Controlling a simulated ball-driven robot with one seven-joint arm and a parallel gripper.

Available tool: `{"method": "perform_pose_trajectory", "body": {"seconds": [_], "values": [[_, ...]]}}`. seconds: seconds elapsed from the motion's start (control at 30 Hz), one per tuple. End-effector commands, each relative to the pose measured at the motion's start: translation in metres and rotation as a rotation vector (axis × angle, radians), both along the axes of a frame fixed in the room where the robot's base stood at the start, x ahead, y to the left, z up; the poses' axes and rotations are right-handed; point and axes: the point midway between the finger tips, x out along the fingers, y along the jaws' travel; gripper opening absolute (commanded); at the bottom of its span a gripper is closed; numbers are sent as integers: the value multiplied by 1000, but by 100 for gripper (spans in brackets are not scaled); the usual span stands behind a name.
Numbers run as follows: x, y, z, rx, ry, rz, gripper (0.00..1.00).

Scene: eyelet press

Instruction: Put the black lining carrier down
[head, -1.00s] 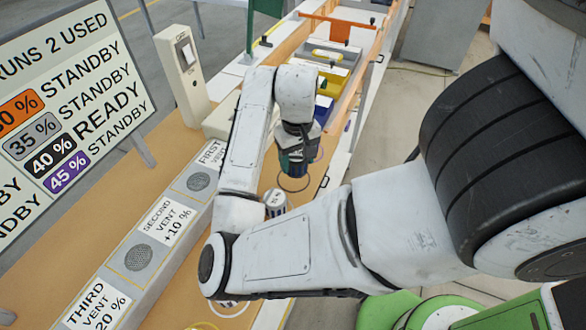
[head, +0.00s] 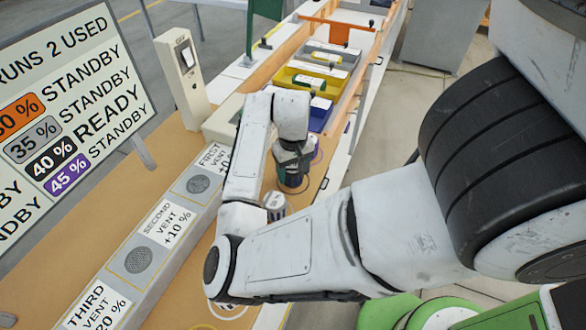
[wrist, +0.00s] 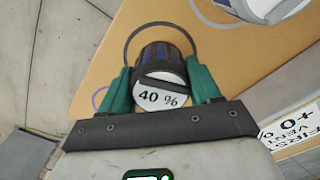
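The black lining carrier (wrist: 163,60) has a white end marked 40 % and sits between the green fingers of my gripper (wrist: 164,92) in the wrist view. Both fingers press against its sides. In the head view my gripper (head: 292,182) is low over the orange bench, and the carrier there is mostly hidden by it. A black ring (wrist: 160,24) drawn on the bench shows around the carrier's far end. The carrier is at or just above the bench; I cannot tell whether its base touches.
Another white-capped carrier (head: 274,201) stands close by on the bench; it also shows in the wrist view (wrist: 266,8). A row of labelled vents (head: 160,225) runs along the left. Yellow (head: 300,80) and blue (head: 320,112) bins lie beyond. A purple ring (wrist: 100,97) is empty.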

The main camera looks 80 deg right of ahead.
Motion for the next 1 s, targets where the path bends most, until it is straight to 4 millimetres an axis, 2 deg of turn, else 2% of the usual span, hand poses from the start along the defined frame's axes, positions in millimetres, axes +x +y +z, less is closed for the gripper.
{"method": "perform_pose_trajectory", "body": {"seconds": [0.03, 0.23, 0.47, 0.6, 0.77, 1.0], "values": [[0, 0, 0, 0, 0, 0, 67], [0, 0, 0, 0, 0, 0, 86], [0, 0, 1, 0, 0, 0, 86], [0, -1, 8, -2, 0, -1, 86], [0, -1, 33, -4, -2, -3, 86], [1, 0, 87, -1, -6, -3, 86]]}}
